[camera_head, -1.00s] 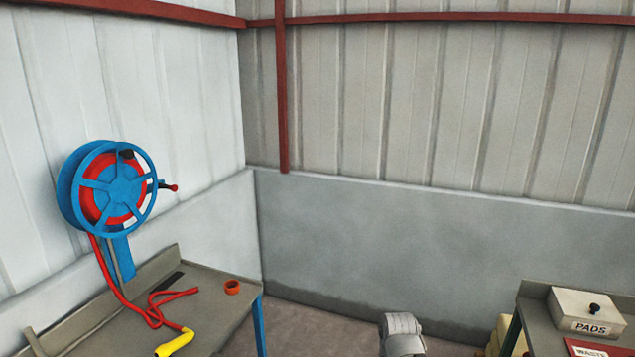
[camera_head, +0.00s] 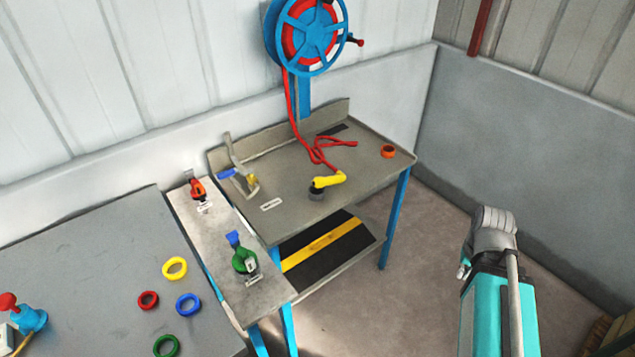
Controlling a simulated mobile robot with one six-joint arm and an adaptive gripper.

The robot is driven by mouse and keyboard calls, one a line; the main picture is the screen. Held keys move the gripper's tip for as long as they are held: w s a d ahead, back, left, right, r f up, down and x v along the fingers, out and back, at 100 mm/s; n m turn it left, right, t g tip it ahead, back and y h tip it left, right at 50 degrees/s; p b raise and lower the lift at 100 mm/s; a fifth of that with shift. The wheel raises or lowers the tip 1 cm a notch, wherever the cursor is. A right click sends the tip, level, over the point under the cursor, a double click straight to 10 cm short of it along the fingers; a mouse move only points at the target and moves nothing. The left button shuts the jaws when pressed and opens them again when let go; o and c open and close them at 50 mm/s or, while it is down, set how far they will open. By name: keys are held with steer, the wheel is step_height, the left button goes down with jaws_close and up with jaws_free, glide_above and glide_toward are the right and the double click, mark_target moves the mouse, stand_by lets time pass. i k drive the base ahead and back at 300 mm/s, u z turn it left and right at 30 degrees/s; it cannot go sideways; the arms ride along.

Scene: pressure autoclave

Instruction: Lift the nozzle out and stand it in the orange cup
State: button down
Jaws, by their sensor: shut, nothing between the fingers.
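The yellow nozzle (camera_head: 330,180) is on the grey bench, its handle pointing to the right. Its lower left end meets a dark grey round holder (camera_head: 316,195); how deep it sits there I cannot tell. A red hose (camera_head: 318,150) lies loosely looped behind it and runs up to the reel. The small orange cup (camera_head: 388,151) stands near the bench's far right corner, apart from the nozzle. My teal and grey arm shows at the lower right, well away from both. The fingers of my gripper do not show.
A blue and red hose reel (camera_head: 305,35) stands behind the bench (camera_head: 350,190). A grey bracket (camera_head: 238,165) rises at its left. A narrow side table (camera_head: 225,215) holds red and green fittings. Several coloured rings lie on the left table (camera_head: 90,250). Floor right of the bench is clear.

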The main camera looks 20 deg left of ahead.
mark_target(318, 183)
steer(key=u, duration=0.9)
